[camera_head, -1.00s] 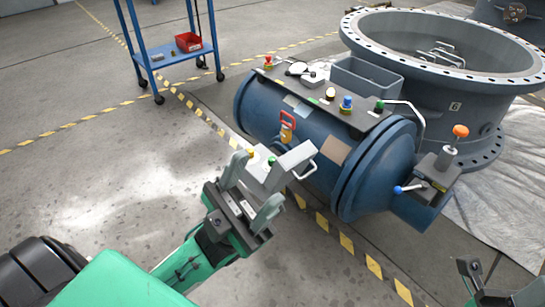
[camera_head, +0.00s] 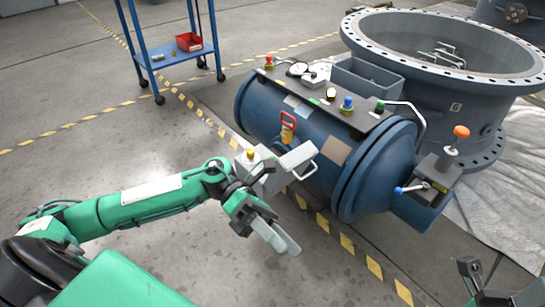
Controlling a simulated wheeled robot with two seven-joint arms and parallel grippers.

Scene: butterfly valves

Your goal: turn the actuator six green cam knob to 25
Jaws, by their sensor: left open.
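A large blue cylindrical actuator (camera_head: 310,140) lies beside a grey flanged valve body (camera_head: 440,85). On its top plate stands a green knob (camera_head: 380,106), near a blue knob (camera_head: 347,104). A grey box (camera_head: 266,176) with a yellow knob (camera_head: 250,154) and a handle sits at its near side. Number marks and any scale are too small to read, so I cannot tell which knob is actuator six's green cam knob. My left gripper (camera_head: 274,236) is open and empty, in front of and below the grey box. My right gripper (camera_head: 486,286) shows only partly at the bottom right.
A blue cart (camera_head: 170,55) with a red bin (camera_head: 189,42) stands at the back left. The floor at left is clear.

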